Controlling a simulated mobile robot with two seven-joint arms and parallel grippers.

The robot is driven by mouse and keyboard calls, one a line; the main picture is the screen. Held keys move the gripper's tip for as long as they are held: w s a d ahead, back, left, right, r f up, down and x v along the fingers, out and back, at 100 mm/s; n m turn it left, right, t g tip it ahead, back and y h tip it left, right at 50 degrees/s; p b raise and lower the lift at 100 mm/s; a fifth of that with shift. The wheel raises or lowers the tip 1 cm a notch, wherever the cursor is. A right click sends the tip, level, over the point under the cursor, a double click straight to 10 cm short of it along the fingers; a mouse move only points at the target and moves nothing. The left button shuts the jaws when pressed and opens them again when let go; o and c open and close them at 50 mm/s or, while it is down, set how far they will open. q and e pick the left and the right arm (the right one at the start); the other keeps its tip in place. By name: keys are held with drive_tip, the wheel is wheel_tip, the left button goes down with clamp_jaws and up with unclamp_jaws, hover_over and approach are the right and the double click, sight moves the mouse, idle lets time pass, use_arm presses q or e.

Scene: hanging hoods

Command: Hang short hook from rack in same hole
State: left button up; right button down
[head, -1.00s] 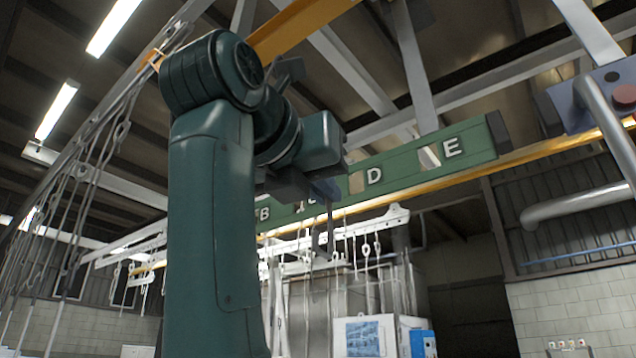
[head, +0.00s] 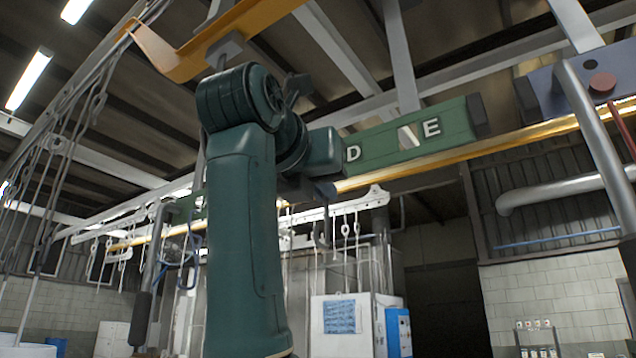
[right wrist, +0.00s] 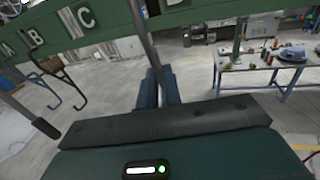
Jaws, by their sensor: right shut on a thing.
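The green rack (head: 385,143) is a long board with white letters and cut-through holes; D and E show in the head view, and A, B and C in the right wrist view (right wrist: 115,16). My right gripper (right wrist: 158,88) is shut on a thin grey rod (right wrist: 146,42), apparently the hook's shaft, which runs up past the board beyond C. The rod's upper end is cut off by the frame, so I cannot tell whether it sits in a hole. In the head view my right gripper (head: 322,190) is just below the board, partly hidden by my arm. My left gripper is not in view.
Dark hooks (right wrist: 62,72) hang from the board near A and B. A rod with a black handle (head: 143,318) hangs at left. An orange beam (head: 200,55) is above my arm. A workbench (right wrist: 270,68) with tools stands at right in the wrist view.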

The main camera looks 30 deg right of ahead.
drive_tip(key=shift+w+d, duration=0.3)
drive_tip(key=shift+d, duration=0.1)
idle(0.6)
drive_tip(key=shift+x, duration=1.1)
drive_tip(key=shift+x, duration=1.45)
drive_tip(key=shift+f+b, duration=0.95)
drive_tip(key=shift+f, duration=0.4)
drive_tip(key=c, duration=1.5)
unclamp_jaws()
